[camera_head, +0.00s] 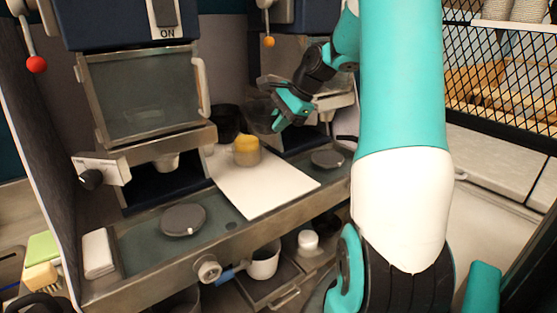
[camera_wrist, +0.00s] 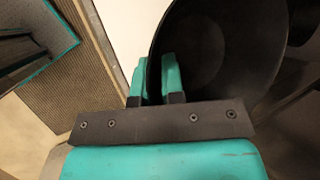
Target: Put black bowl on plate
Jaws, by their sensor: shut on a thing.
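The black bowl (camera_wrist: 225,45) fills the upper right of the wrist view, with its dark inside facing the camera. My gripper (camera_wrist: 156,82) is shut on its left rim, one teal finger on each side. In the head view my gripper (camera_head: 281,120) is above the back of the counter, right of the yellow-topped cup; the held bowl cannot be made out clearly there. A flat grey round disc (camera_head: 183,219) lies on the front left counter, and a similar disc (camera_head: 327,158) lies at the right. I cannot tell whether either is the plate.
A white board (camera_head: 262,187) lies mid-counter with a yellow-topped cup (camera_head: 246,150) at its back edge. A dark round container (camera_head: 227,122) stands behind it. A machine with a glass front (camera_head: 145,95) stands at left. A white mug (camera_head: 264,262) is below the counter edge.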

